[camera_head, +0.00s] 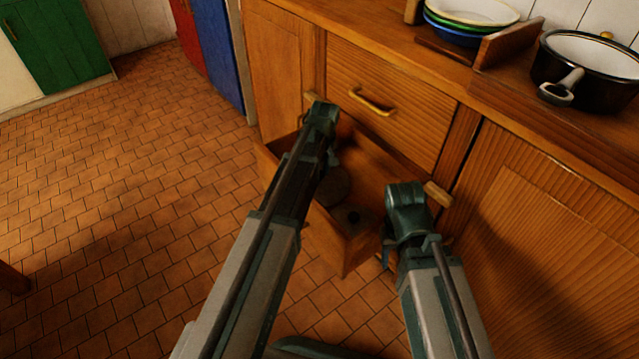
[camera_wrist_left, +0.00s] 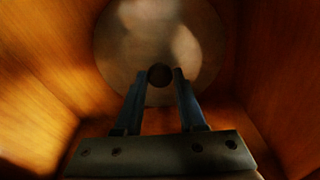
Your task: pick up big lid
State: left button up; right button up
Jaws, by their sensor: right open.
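The big lid (camera_wrist_left: 190,40) is a round metal disc with a dark knob (camera_wrist_left: 160,75), lying in the wooden drawer. In the head view a dark round lid (camera_head: 335,188) shows beside my left gripper, which partly hides it. In the left wrist view my left gripper (camera_wrist_left: 161,74) is open, its fingertips on either side of the knob, with narrow gaps seeming to show; contact is unclear. My right gripper (camera_head: 387,256) is open and empty, outside the drawer near its front right corner, mostly hidden by its wrist.
The open drawer (camera_head: 343,255) has wooden walls close around my left gripper. A smaller dark round thing (camera_head: 353,217) lies near its front corner. A closed drawer with a handle (camera_head: 372,102) is above. A black pot (camera_head: 590,85) and stacked bowls (camera_head: 462,25) stand on the counter.

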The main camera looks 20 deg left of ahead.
pick_arm(q)
grip_shut()
dwell(1.0)
